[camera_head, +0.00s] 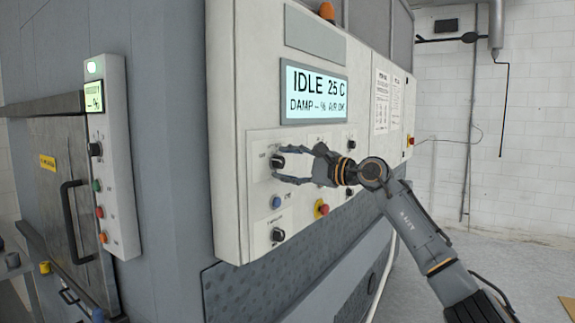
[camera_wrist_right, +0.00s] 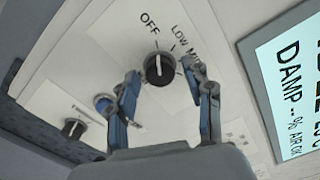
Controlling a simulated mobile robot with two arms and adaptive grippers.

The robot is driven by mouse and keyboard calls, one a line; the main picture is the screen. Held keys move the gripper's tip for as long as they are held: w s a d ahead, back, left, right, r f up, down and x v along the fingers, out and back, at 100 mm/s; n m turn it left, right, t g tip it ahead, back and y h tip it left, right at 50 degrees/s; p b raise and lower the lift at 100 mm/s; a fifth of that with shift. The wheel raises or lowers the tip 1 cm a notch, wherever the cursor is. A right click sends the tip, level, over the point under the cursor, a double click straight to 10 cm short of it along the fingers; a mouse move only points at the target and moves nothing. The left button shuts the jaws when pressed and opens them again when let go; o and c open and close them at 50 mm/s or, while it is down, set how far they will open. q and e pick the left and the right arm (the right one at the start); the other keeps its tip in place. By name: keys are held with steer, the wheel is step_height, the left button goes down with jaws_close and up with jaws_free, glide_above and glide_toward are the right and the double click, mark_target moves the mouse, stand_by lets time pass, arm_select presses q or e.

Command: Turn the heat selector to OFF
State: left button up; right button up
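The heat selector is a black knob (camera_head: 277,161) with a white pointer line on a white control panel. In the right wrist view the knob (camera_wrist_right: 159,68) has the labels OFF, LOW and a partly hidden one around it. Its pointer line appears to aim at or close to the OFF tick; I cannot tell exactly. My right gripper (camera_head: 279,164) is in front of the knob. In the right wrist view its fingertips (camera_wrist_right: 160,70) are spread on either side of the knob, with small gaps visible. The left gripper is not in view.
A lit display (camera_head: 314,94) reads IDLE 25 C above the knob. Close by are a blue button (camera_head: 276,202), a lower black knob (camera_head: 278,234) and a red stop button (camera_head: 321,208). A door with a handle (camera_head: 75,215) is at left. Open floor lies at right.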

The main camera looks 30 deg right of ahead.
steer(key=v, duration=1.2)
steer(key=shift+f, duration=0.1)
stand_by(0.5)
